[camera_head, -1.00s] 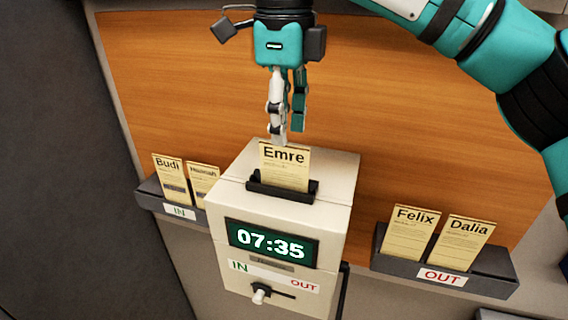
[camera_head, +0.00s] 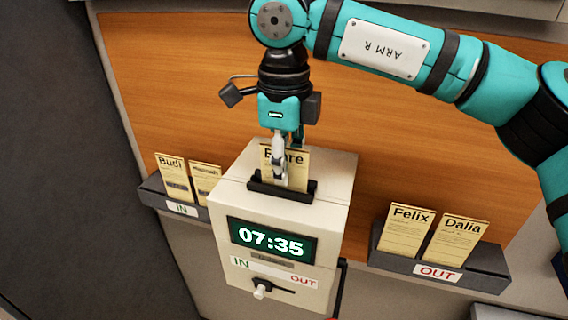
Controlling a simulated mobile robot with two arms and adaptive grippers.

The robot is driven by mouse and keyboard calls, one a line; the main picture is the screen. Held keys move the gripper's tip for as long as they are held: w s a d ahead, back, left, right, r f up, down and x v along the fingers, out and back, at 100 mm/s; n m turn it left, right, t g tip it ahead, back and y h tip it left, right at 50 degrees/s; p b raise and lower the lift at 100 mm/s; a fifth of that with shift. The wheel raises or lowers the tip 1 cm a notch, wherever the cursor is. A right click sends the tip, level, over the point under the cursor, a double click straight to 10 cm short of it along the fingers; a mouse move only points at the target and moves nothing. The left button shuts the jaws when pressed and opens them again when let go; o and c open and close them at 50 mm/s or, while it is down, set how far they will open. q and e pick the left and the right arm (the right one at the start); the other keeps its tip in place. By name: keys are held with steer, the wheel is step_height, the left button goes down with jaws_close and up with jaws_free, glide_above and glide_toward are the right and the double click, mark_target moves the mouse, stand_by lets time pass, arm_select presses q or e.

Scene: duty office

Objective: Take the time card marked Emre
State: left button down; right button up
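The cream time card marked Emre (camera_head: 298,172) stands upright in the dark slot on top of the time clock (camera_head: 333,190). My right gripper (camera_head: 284,175) points down at the card from above. One finger is in front of the card and covers the middle of its name; the other finger is mostly hidden behind the card. Whether the fingers press on the card cannot be told. My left gripper is not in view.
The IN rack (camera_head: 150,190) at left holds the Budi card (camera_head: 172,178) and another card (camera_head: 205,183). The OUT rack (camera_head: 490,268) at right holds the Felix card (camera_head: 405,232) and the Dalia card (camera_head: 457,243). A small white lever (camera_head: 261,291) sticks out of the clock's front.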

jaws_close()
